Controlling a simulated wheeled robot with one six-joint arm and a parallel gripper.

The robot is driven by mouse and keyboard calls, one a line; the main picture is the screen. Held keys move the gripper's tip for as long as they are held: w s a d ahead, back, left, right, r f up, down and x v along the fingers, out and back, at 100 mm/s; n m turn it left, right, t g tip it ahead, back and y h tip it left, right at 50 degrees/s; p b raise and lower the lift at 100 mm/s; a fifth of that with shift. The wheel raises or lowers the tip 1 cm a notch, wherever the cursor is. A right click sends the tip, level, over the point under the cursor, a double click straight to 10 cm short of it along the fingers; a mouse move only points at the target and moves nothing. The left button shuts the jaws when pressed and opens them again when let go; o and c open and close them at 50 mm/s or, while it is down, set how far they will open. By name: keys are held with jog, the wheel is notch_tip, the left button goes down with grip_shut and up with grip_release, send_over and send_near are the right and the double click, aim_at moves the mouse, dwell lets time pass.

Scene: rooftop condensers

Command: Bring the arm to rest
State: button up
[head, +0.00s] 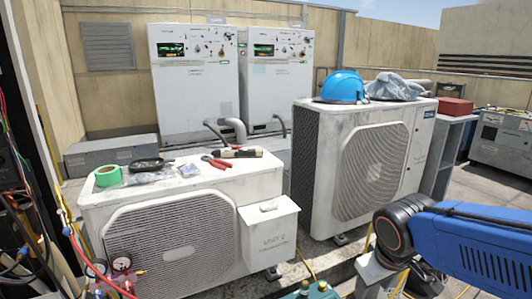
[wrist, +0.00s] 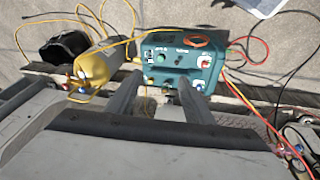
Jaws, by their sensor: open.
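My blue arm (head: 460,240) reaches in from the right edge of the head view, in front of the right condenser. Its dark round joint shows near that unit's lower right. My gripper is out of sight in the head view. In the wrist view the two grey fingers of my gripper (wrist: 158,80) stand apart with nothing held between them. They point toward a teal machine (wrist: 180,62) with hoses, which lies beyond the fingertips. Whether the fingers touch it I cannot tell.
The left condenser (head: 170,235) carries green tape (head: 107,176) and hand tools. The right condenser (head: 362,165) carries a blue hard hat (head: 343,87) and a grey cloth. A yellow cylinder (wrist: 95,68) stands beside the teal machine. Loose hoses lie around; bare floor shows at right.

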jog(key=s+d+r+m+t, duration=0.1)
jog(key=s+d+r+m, duration=0.1)
jog(key=s, duration=0.6)
jog(key=shift+d+r+m+y, duration=0.35)
jog(key=shift+d+m+y, duration=0.05)
jog(key=shift+d+m, duration=0.45)
dwell(1.0)
